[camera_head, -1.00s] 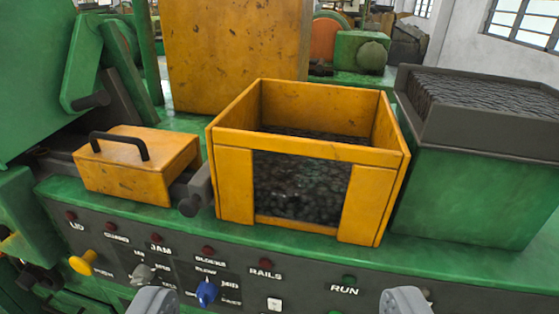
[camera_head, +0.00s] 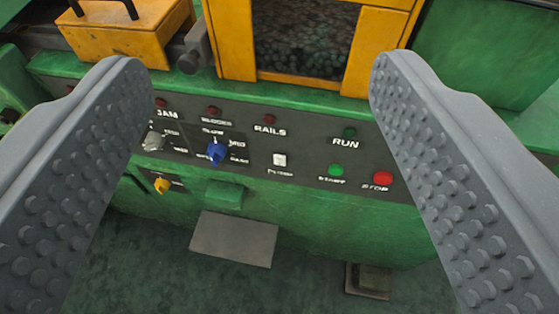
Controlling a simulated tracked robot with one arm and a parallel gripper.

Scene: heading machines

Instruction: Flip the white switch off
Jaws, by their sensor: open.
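The white switch (camera_head: 280,160) is a small square on the dark control panel (camera_head: 312,165), below the RAILS lamp and above a blurred label. I cannot tell whether it is on or off. My gripper (camera_head: 260,80) is open, its two grey studded fingers wide apart at the left and right of the picture. Nothing is between them but the view of the panel beyond, and the switch shows apart from both fingers.
A blue knob (camera_head: 216,152) and a grey knob (camera_head: 153,141) are left of the switch. A green START button (camera_head: 336,170) and a red STOP button (camera_head: 383,179) are to its right. A yellow knob (camera_head: 162,186) sits lower left. A yellow bin (camera_head: 300,83) stands above the panel.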

